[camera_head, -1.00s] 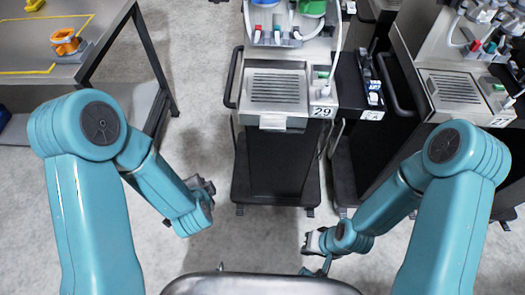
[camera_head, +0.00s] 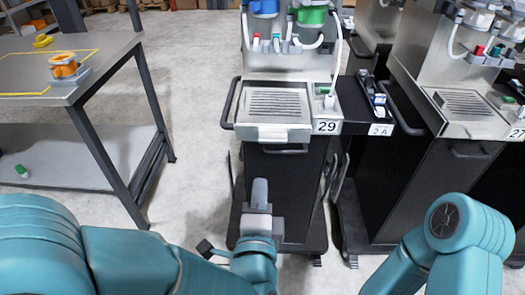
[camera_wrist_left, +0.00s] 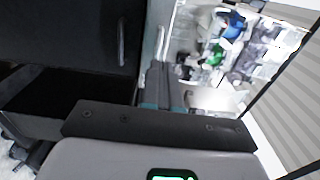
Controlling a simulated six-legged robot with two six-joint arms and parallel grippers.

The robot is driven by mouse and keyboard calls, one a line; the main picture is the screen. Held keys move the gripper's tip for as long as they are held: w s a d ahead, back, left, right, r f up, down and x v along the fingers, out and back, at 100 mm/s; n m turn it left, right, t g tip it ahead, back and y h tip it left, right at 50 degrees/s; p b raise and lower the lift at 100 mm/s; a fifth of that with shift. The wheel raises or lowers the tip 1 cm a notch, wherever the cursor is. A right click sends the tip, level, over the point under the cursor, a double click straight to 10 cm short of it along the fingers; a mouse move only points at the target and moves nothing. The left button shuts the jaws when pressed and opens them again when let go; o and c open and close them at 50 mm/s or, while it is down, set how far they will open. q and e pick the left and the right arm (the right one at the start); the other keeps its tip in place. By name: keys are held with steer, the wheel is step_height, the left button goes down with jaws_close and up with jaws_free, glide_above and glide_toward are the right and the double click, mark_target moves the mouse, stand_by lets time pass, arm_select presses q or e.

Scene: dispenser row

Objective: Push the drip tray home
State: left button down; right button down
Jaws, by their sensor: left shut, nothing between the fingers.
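The drip tray (camera_head: 286,134) is a pale metal piece with a front lip, under the slotted grille (camera_head: 278,103) of the unit labelled 29. Its front lip stands out from the black cabinet, with a shadow below it. My left gripper (camera_head: 260,185) is shut and empty, in front of the cabinet and below the tray in the head view, apart from the tray. In the left wrist view its closed fingers (camera_wrist_left: 164,85) point toward the unit, with coloured parts beyond. My right arm shows at the lower right of the head view; its gripper is out of frame.
A black side shelf (camera_head: 372,110) marked 2A adjoins unit 29 on the right. Another dispenser unit (camera_head: 462,105) stands further right. A grey table (camera_head: 110,55) with an orange object (camera_head: 62,66) is at the left. Bare floor (camera_head: 195,110) lies between.

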mark_target(264, 142)
arm_select(q)
steer(key=w+b, duration=0.1)
steer(key=w, duration=1)
steer(key=shift+w+a, duration=0.1)
steer(key=shift+w, duration=0.25)
arm_select(e)
steer(key=shift+w, duration=0.1)
